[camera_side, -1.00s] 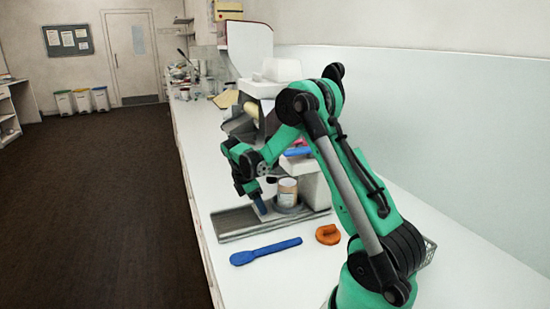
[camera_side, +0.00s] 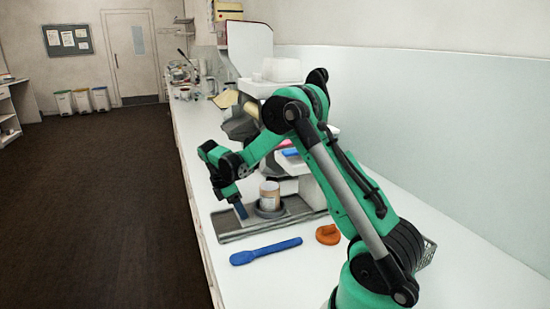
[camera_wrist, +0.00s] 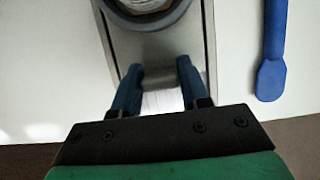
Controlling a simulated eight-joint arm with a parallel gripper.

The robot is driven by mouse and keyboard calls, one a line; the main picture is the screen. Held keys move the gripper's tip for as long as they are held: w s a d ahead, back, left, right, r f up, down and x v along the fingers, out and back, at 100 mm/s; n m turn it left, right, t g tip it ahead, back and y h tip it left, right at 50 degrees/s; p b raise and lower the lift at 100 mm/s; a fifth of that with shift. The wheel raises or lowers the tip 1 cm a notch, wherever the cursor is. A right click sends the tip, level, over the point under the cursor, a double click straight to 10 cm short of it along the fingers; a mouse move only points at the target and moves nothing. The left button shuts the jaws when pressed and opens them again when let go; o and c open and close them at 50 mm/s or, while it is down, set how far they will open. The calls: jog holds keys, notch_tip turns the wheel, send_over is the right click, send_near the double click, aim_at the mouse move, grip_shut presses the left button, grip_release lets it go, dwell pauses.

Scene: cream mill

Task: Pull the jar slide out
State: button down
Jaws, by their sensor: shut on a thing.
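The jar slide (camera_side: 270,212) is a grey plate with a round dark holder, lying in a metal track (camera_side: 234,231) on the counter. A white jar with a tan label (camera_side: 270,193) stands upright in the holder. My gripper (camera_side: 241,212), with blue fingers, points down at the slide's left end. In the wrist view my gripper (camera_wrist: 158,80) is shut on a small grey grip at the slide's end, largely between the fingertips. The jar (camera_wrist: 146,4) and its holder ring (camera_wrist: 146,20) show just beyond, cut by the top edge.
A blue spatula (camera_side: 265,251) and an orange curled object (camera_side: 328,235) lie on the white counter in front of the track. The mill (camera_side: 280,85) stands behind. The counter's left edge drops to the brown floor close to my gripper.

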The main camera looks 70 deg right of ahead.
jog(key=shift+w+a, duration=1.45)
jog(key=shift+w, duration=0.1)
grip_release()
jog(key=shift+a, duration=0.1)
notch_tip(320, 180, up, 5)
jog(key=w+a, duration=0.2)
jog(key=w, duration=0.1)
jog(key=shift+a, duration=0.4)
jog(key=s+a+r+m+t, duration=0.4)
jog(key=a+r+t, duration=0.1)
jog(key=a+r, duration=0.25)
jog(key=s+a+f+m+t+y, duration=0.1)
jog(key=s+a+m+t+y, duration=0.1)
jog(key=s+a+m+t, duration=0.3)
jog(key=s+a, duration=0.2)
jog(key=s, duration=0.1)
jog(key=shift+a+f+y, duration=0.15)
jog(key=shift+f+y, duration=0.1)
jog(key=shift+y, duration=0.15)
